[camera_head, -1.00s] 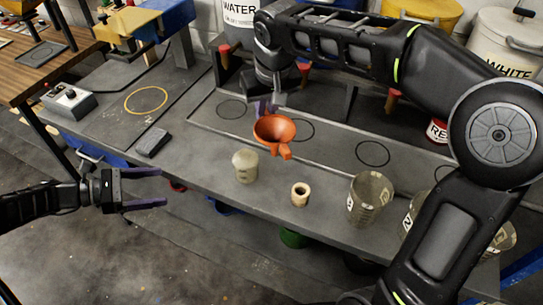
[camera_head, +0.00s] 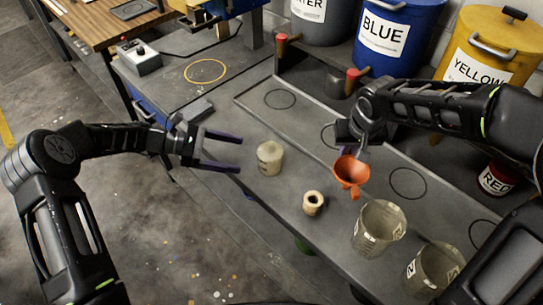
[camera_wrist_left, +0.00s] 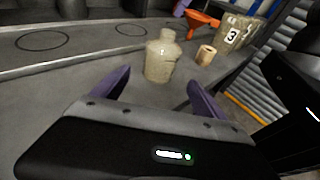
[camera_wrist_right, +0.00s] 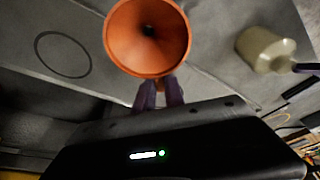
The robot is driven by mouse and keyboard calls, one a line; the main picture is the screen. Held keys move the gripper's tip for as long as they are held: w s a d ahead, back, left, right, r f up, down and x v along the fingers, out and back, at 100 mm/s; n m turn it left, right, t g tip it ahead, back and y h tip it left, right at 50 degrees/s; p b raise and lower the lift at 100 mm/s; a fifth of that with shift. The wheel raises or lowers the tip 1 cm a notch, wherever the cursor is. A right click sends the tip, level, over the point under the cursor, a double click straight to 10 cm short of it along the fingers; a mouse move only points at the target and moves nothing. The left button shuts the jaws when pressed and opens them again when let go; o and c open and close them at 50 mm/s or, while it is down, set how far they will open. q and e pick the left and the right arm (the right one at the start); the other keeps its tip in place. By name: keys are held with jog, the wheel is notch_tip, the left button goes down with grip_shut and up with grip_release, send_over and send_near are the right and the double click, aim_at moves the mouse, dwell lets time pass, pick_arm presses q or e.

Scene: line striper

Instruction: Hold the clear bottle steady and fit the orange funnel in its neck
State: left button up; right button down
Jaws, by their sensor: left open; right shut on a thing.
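The clear bottle (camera_head: 270,158) stands upright on the grey bench, and it also shows in the left wrist view (camera_wrist_left: 161,58) and the right wrist view (camera_wrist_right: 266,50). My left gripper (camera_head: 240,154) is open, its purple fingers pointing at the bottle from the left, with the bottle just beyond the fingertips. In the left wrist view the bottle stands ahead of the gap between the fingers. The orange funnel (camera_head: 351,172) is held above the bench by my right gripper (camera_head: 352,152), to the right of the bottle. In the right wrist view the closed fingers grip the funnel (camera_wrist_right: 148,38) at its rim side.
A small tan ring-shaped piece (camera_head: 313,203) stands right of the bottle. Numbered clear cups (camera_head: 379,228) stand along the bench's front right. Blue (camera_head: 396,35) and yellow (camera_head: 490,50) buckets line the back. A dark grey block (camera_head: 195,112) lies left. Bench between bottle and funnel is clear.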

aim_at(266, 160)
pick_arm(q)
jog(key=shift+d, duration=0.1)
dwell(0.3)
jog(key=shift+d+f, duration=0.2)
jog(key=shift+d, duration=0.4)
jog(key=x, duration=0.6)
jog(key=shift+d+f+b, duration=0.25)
jog(key=shift+d+b, duration=0.1)
jog(key=shift+b, duration=0.05)
pick_arm(e)
jog(key=shift+f, duration=0.35)
pick_arm(q)
jog(key=shift+x, duration=0.85)
pick_arm(e)
jog(key=shift+f, duration=0.25)
pick_arm(q)
jog(key=shift+r, duration=0.1)
jog(key=shift+c, duration=0.3)
jog(key=c, duration=0.8)
jog(key=shift+c, duration=0.2)
